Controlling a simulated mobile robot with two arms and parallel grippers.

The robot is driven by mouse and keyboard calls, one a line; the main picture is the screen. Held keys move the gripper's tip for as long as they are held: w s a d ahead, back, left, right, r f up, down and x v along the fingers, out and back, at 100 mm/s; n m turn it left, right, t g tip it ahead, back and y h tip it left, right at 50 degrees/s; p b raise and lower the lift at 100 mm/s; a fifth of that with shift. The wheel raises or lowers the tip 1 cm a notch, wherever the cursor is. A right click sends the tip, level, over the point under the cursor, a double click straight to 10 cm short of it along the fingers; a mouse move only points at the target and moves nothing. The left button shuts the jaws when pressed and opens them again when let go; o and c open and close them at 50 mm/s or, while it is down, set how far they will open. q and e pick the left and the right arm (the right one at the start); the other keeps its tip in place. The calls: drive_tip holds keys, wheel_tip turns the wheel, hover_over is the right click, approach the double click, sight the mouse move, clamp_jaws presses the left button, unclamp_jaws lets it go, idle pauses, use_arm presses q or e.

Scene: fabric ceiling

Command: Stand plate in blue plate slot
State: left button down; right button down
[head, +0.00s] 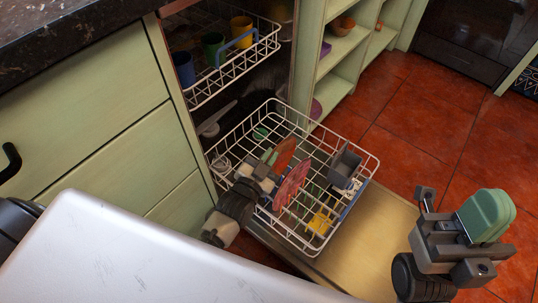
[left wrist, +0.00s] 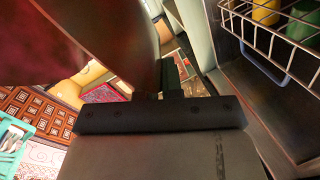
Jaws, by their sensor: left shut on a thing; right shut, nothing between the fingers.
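My left gripper (head: 271,156) reaches down into the lower dishwasher rack and is shut on the edge of a reddish-brown plate (head: 284,152). In the left wrist view the plate (left wrist: 110,35) fills the upper left, close to the fingers. A pinkish-red plate (head: 292,185) stands tilted in the rack beside this gripper. The arm and the plates hide much of the rack floor, so I cannot clearly make out the blue plate slot.
The white wire lower rack (head: 373,161) is pulled out over the open door (head: 378,235). It also holds a grey container (head: 345,165) and a yellow item (head: 320,222). The upper rack (head: 225,87) holds several cups. Green shelves (head: 345,48) stand behind; tiled floor lies right.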

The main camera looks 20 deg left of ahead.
use_arm(q)
drive_tip(key=shift+f+b, duration=0.75)
drive_tip(key=shift+f, duration=0.5)
drive_tip(key=shift+f+b, duration=0.7)
drive_tip(key=shift+f, duration=0.4)
drive_tip(key=c, duration=1.2)
unclamp_jaws()
drive_tip(key=shift+f, duration=0.1)
drive_tip(key=s+a+p, duration=0.1)
drive_tip(key=s+p, duration=0.2)
drive_tip(key=s, duration=0.7)
drive_tip(key=shift+s+a+p, duration=0.35)
